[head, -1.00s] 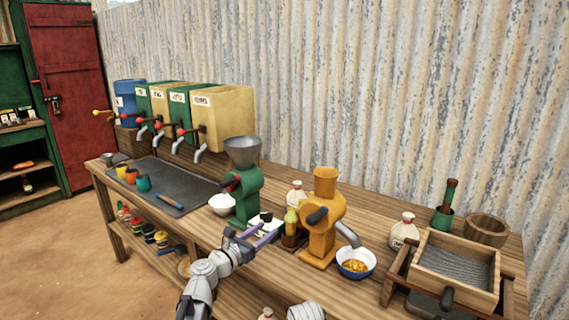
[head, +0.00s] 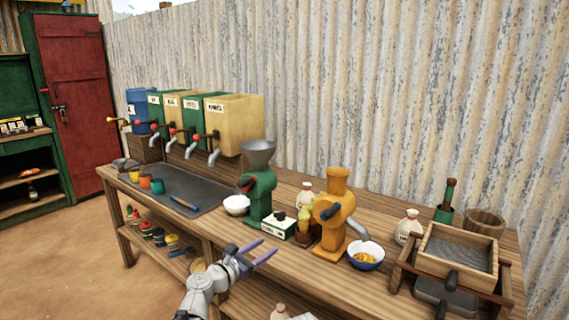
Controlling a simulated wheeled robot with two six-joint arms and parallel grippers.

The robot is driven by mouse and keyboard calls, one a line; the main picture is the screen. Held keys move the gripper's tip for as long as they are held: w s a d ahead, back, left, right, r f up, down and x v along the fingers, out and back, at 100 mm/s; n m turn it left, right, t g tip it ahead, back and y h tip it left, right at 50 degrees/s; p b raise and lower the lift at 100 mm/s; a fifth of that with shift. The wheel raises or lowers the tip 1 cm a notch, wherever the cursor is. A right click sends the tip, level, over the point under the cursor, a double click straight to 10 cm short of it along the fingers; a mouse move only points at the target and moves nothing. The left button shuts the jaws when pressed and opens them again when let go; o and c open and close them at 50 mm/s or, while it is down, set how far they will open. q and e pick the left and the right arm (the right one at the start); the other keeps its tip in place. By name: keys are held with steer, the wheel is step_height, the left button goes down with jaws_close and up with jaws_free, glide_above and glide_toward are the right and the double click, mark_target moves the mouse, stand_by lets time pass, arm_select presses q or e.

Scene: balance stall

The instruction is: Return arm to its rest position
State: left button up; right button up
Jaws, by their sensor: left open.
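My left arm comes in from the bottom of the head view. Its left gripper (head: 260,252) is open and empty, with two purple-grey fingers apart over the front edge of the wooden bench (head: 315,273). It is in front of the green grinder (head: 261,194) and a small white scale (head: 279,227), apart from both as far as I can tell. The orange grinder (head: 334,212) stands to its right. My right gripper is not in view.
A blue-rimmed bowl (head: 366,254) with yellow bits sits under the orange grinder's spout. A white bowl (head: 237,204) is by the green grinder. A wooden sieve box (head: 457,255) stands at the right. Several dispensers (head: 235,124) line the back left. Jars stand on the lower shelf.

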arm_select(q)
steer(key=s+d+f+m+g+y, duration=0.1)
steer(key=s+f+m+g+y, duration=0.2)
steer(key=s+f+m+g, duration=0.7)
steer(key=s+a+f+m+g+y, duration=0.3)
steer(key=s+a+f+m+y, duration=0.5)
steer(key=s+a+f+m, duration=0.55)
steer(key=s+d+r+m+y, duration=0.1)
steer(key=s+d+m, duration=0.2)
steer(key=d, duration=0.3)
steer(key=s+d+r+m, duration=0.2)
steer(key=d+m, duration=0.2)
steer(key=d, duration=0.2)
step_height(320, 180, up, 16)
steer(key=p, duration=1.6)
steer(key=shift+s+d+g, duration=0.25)
steer(key=shift+g, duration=0.15)
